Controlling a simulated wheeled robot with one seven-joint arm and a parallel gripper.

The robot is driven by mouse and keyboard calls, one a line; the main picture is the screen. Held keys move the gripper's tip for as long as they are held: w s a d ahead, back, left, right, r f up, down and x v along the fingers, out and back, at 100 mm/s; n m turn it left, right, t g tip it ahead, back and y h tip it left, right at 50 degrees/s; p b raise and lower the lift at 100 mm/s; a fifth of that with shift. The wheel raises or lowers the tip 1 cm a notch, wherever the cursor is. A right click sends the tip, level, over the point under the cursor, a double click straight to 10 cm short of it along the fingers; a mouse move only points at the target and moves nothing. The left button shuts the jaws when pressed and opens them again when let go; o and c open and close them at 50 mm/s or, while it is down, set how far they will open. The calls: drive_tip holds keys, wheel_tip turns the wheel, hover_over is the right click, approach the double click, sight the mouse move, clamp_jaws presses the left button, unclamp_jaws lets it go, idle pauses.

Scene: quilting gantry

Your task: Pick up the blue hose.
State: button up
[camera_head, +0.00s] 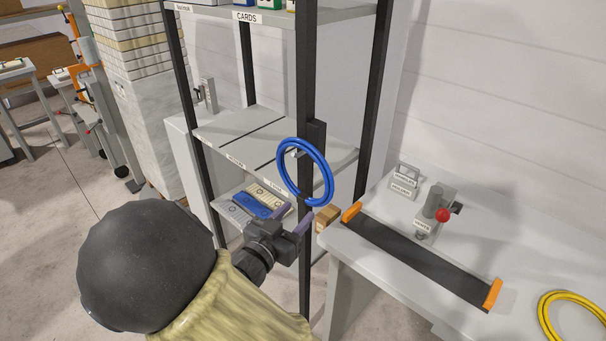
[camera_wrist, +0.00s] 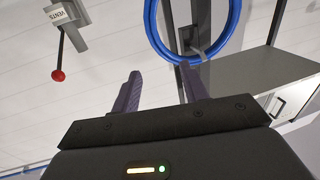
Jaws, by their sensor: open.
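The blue hose (camera_head: 329,180) is a coiled ring hanging from a small hook (camera_head: 296,153) on the black upright post of the shelf rack. In the wrist view the hose (camera_wrist: 151,28) shows its lower part, cut off by the top edge, in front of the bracket on the post. My gripper (camera_head: 296,216) is open and empty, just below the hose in the head view. In the wrist view my gripper's two purple fingers (camera_wrist: 159,72) stand apart, with the right fingertip overlapping the hose's lower edge in the picture. I cannot tell whether they touch.
The rack's shelf (camera_head: 240,128) and a lower shelf with blue and cream packets (camera_head: 247,205) lie behind the post. A white table (camera_head: 345,255) at right holds a black strip (camera_head: 410,255), a red-knobbed device (camera_head: 437,207) and a yellow hose (camera_head: 543,316). A red-knobbed lever (camera_wrist: 59,75) shows upper left.

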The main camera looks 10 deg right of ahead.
sight(325, 181)
drive_tip(key=p+x, duration=0.2)
drive_tip(key=x, duration=1)
drive_tip(key=shift+w+d, duration=0.1)
drive_tip(key=shift+d, duration=0.05)
drive_tip(key=x, duration=0.1)
drive_tip(key=p+x, duration=0.1)
drive_tip(key=x, duration=0.1)
drive_tip(key=p+x, duration=0.1)
drive_tip(key=x, duration=0.1)
drive_tip(key=shift+d+f, duration=0.1)
drive_tip(key=shift+f, duration=0.25)
clamp_jaws()
